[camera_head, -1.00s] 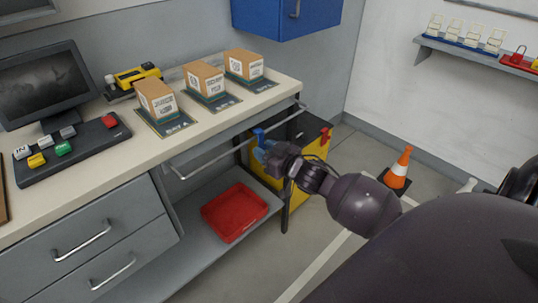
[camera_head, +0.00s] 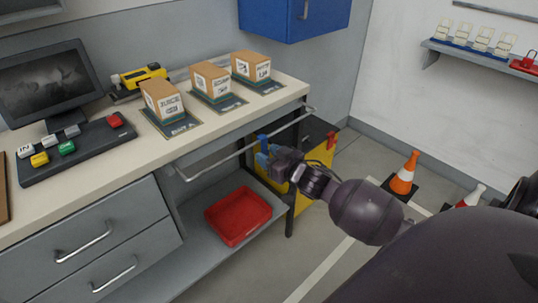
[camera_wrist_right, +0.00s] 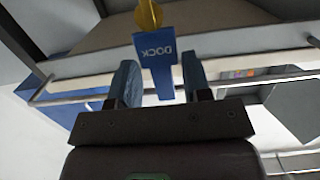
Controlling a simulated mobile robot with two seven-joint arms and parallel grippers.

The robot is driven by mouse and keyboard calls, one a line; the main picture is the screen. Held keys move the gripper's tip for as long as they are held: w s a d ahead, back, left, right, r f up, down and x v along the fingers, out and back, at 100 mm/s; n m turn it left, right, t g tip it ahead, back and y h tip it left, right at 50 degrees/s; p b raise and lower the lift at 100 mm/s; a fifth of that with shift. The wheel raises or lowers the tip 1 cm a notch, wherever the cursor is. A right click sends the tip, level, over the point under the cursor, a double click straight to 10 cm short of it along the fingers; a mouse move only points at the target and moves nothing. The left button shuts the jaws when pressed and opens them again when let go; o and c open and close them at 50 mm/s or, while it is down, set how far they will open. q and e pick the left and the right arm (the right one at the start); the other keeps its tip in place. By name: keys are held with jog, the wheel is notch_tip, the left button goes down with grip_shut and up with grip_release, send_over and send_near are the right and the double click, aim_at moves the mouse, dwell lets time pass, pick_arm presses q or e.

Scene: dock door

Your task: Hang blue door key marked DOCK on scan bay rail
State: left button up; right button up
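The blue door key marked DOCK (camera_wrist_right: 157,52) is in the right wrist view, with a yellow part at its top end. Its blue stem lies between the two fingers of my right gripper (camera_wrist_right: 160,85), with a gap on each side. My right gripper is open around it. In the head view, the key's blue top (camera_head: 263,138) shows at the scan bay rail (camera_head: 235,155), just above the right gripper (camera_head: 264,160). I cannot tell whether the key hangs on the rail. My left gripper is not in view.
The rail runs along the counter's (camera_head: 150,145) front edge. Several boxes (camera_head: 163,100) stand on the counter. A red tray (camera_head: 238,216) lies on the shelf below. A yellow bin (camera_head: 318,165) stands behind the gripper, and an orange cone (camera_head: 404,175) is to the right.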

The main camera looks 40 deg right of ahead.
jog(key=o, duration=0.4)
jog(key=shift+c, duration=0.2)
jog(key=s+r+p, duration=0.1)
jog(key=s, duration=0.9)
jog(key=shift+s+d, duration=0.4)
jog(key=shift+d, duration=0.05)
jog(key=shift+r, duration=0.1)
jog(key=s+a+f+g, duration=0.2)
jog(key=s+a+f, duration=0.4)
jog(key=s+f, duration=0.2)
jog(key=s+a+f+g+h, duration=0.1)
jog(key=s+a+f+g, duration=0.2)
jog(key=s+a+f, duration=0.3)
jog(key=shift+s+f+g, duration=0.3)
jog(key=shift+s+f, duration=0.65)
jog(key=shift+s, duration=0.3)
